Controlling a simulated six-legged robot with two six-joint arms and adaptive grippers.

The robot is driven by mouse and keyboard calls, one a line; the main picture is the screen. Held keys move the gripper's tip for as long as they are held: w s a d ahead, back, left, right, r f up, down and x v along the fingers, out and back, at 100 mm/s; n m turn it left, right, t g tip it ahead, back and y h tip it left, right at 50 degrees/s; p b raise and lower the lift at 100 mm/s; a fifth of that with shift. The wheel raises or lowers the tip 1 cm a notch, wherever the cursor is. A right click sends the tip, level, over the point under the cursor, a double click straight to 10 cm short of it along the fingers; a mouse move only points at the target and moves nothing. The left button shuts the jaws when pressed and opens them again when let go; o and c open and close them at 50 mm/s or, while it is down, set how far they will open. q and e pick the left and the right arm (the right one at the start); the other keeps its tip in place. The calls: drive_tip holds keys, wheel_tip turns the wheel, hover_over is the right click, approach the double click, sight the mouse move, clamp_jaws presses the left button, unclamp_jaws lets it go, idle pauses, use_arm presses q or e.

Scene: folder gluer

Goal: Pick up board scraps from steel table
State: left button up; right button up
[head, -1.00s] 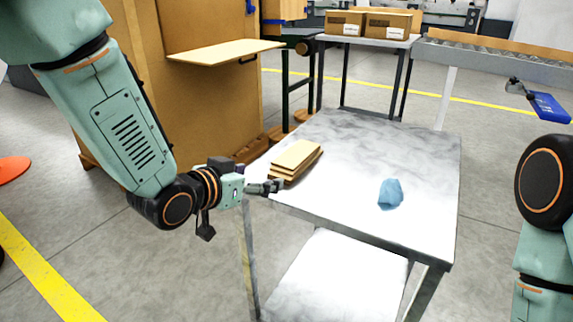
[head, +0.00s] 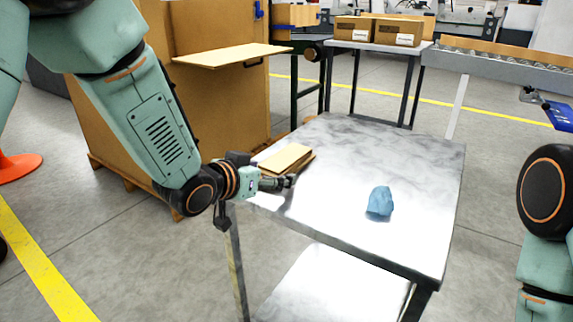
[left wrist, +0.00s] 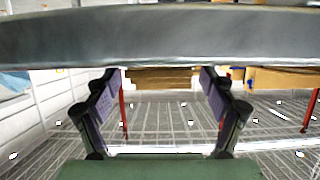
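The board scraps (head: 287,157) lie as a small tan stack on the far left of the steel table (head: 335,200). In the left wrist view the two fingers of my left gripper (left wrist: 160,80) stand apart with nothing held. Tan-brown layers show beyond them, but I cannot tell whether these are the scraps. A wide grey band crosses the top there. My right gripper is not in view.
A crumpled blue cloth (head: 380,201) lies on the table right of the gripper. A large cardboard box (head: 215,105) stands behind on the left, with a flat board (head: 230,54) jutting out. A conveyor (head: 500,68) is at the back right. The table's middle is clear.

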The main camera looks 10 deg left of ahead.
use_arm(q)
drive_tip(key=shift+d, duration=0.1)
drive_tip(key=shift+c, duration=0.6)
drive_tip(key=shift+w+a+f, duration=0.1)
drive_tip(key=shift+a, duration=0.15)
drive_tip(key=c, duration=0.5)
drive_tip(key=shift+d, duration=0.2)
drive_tip(key=c, duration=0.4)
drive_tip(key=shift+a, duration=0.1)
